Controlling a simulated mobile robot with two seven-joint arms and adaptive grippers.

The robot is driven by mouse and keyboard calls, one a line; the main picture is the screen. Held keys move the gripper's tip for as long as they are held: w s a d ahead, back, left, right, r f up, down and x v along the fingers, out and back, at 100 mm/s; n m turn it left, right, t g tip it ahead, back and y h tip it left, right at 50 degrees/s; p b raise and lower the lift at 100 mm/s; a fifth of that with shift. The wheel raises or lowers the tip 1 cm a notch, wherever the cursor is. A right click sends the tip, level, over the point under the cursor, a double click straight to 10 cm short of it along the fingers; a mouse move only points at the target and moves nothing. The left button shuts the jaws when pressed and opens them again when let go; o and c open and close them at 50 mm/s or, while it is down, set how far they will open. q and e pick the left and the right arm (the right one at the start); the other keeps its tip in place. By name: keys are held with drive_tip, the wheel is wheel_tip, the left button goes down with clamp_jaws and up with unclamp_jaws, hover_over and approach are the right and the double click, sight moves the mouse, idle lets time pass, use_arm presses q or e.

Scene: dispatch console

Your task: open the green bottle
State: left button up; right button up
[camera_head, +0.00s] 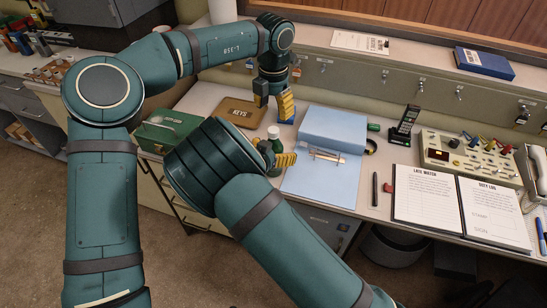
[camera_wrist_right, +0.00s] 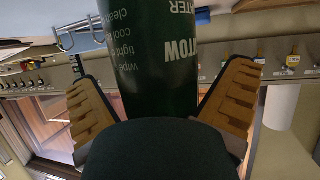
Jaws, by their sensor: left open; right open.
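The green bottle (camera_head: 274,143) stands upright on the desk, with a pale cap (camera_head: 273,131) on top. Its lower part is largely hidden behind my right arm and gripper. My right gripper (camera_head: 276,159) is at the bottle's side. In the right wrist view the dark green bottle (camera_wrist_right: 155,55) with white lettering lies between the two spread yellow-padded fingers, with gaps visible beside it. My left gripper (camera_head: 273,100) is open and empty, pointing down behind and above the bottle, apart from the cap.
Farther right are an open log book (camera_head: 428,205) and a switch console (camera_head: 470,157).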

drive_tip(key=shift+w+d+f, duration=0.1)
drive_tip(key=shift+w+d, duration=0.05)
drive_tip(key=shift+w, duration=0.1)
